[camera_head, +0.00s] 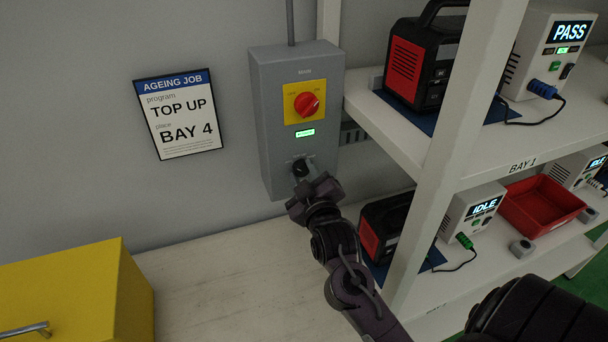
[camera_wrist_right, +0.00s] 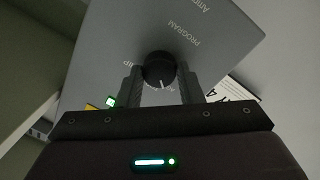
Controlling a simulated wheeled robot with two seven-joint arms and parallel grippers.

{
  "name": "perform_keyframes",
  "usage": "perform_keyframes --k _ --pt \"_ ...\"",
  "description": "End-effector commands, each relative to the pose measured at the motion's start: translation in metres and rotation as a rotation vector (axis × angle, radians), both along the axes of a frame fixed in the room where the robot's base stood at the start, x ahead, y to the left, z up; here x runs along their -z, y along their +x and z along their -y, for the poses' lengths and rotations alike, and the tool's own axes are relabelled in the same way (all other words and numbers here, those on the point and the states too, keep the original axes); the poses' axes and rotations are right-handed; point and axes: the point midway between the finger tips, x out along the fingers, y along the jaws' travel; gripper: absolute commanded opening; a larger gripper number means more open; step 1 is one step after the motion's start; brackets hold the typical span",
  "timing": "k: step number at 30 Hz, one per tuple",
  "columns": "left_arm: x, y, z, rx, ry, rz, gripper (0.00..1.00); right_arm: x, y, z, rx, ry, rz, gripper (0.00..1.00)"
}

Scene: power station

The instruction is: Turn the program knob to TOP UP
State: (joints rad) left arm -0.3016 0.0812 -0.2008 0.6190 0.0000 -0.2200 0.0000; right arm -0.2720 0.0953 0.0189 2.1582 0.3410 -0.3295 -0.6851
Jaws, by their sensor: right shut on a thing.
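The black program knob (camera_head: 300,167) is low on the front of the grey control box (camera_head: 268,110) on the wall. My right gripper (camera_head: 304,181) is at the knob and partly covers it in the head view. In the right wrist view the knob (camera_wrist_right: 159,69) sits between the two fingers of my right gripper (camera_wrist_right: 160,84), which is shut on it. The word PROGRAM shows beside the knob. The position labels are mostly hidden or too blurred to read, so I cannot tell the setting. My left gripper is not in view.
A red main switch (camera_head: 306,104) on a yellow plate and a small green display (camera_head: 305,133) are above the knob. A wall sign (camera_head: 178,114) reads TOP UP, BAY 4. A white shelf (camera_head: 400,140) with devices stands right. A yellow box (camera_head: 75,290) is at lower left.

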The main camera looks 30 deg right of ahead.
Motion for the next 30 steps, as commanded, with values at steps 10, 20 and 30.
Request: perform_keyframes --k 10,20,30 --pt "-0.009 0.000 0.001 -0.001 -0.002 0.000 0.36 -0.002 0.000 0.000 0.001 0.107 0.024 0.10" --pt "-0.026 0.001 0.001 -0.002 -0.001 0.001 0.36 -0.003 0.000 0.001 0.001 0.372 0.088 0.10" --pt "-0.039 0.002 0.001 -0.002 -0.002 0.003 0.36 -0.003 -0.001 0.001 0.002 0.647 0.153 0.10"
